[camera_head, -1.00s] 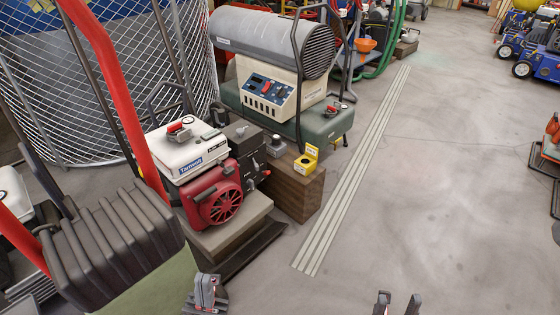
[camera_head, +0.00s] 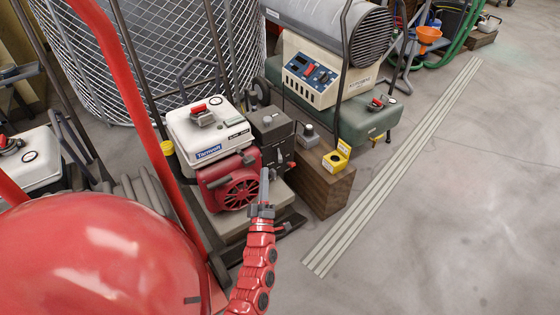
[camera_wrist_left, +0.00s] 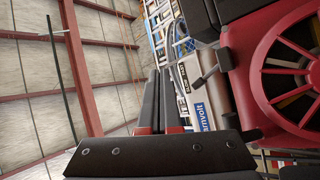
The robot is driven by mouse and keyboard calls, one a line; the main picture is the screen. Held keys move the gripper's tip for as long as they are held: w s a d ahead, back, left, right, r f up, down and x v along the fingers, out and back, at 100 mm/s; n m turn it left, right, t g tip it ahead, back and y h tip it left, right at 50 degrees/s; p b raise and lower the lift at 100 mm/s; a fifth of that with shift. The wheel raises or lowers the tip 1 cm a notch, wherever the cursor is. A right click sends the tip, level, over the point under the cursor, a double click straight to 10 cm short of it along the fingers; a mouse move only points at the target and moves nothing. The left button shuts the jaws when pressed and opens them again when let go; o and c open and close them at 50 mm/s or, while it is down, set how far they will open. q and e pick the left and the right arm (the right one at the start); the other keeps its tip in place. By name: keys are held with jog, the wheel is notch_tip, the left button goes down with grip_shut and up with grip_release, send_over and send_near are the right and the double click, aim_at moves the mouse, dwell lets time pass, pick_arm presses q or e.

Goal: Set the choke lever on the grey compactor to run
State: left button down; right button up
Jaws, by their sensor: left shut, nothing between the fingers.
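The compactor engine has a white tank (camera_head: 207,136) with a blue Tarmvolt label, a red fan cover (camera_head: 232,186) and a dark box (camera_head: 272,127). It stands on a grey base. Small light control parts (camera_head: 281,149) sit below the dark box; I cannot tell the choke setting. My left gripper (camera_head: 264,178) is shut and empty, pointing up at the front right of the fan cover. My right gripper is not in view.
A yellow box (camera_head: 334,162) sits on a brown block (camera_head: 322,188) right of the engine. A heater (camera_head: 325,70) stands behind. Another white-tanked machine (camera_head: 30,172) and a red bar (camera_head: 125,70) are at left.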

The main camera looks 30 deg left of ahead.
pick_arm(q)
jog(key=w+a+f+n+g+h, duration=0.1)
jog(key=w+f+n+g+h, duration=0.2)
jog(key=f, duration=0.6)
jog(key=shift+w+a+f+n+g+h+p, duration=0.3)
jog(key=shift+w+n+h, duration=0.25)
jog(key=shift+n, duration=0.45)
jog(key=shift+d, duration=0.1)
jog(key=b, duration=0.3)
send_near(279, 154)
jog(key=w+a, duration=0.3)
jog(key=shift+w+a+f, duration=0.35)
jog(key=shift+w, duration=0.15)
jog(key=shift+w+d+r+n+g+y+p, duration=0.1)
jog(key=shift+d+n+g+y+p, duration=0.2)
jog(key=shift+y+p, duration=0.3)
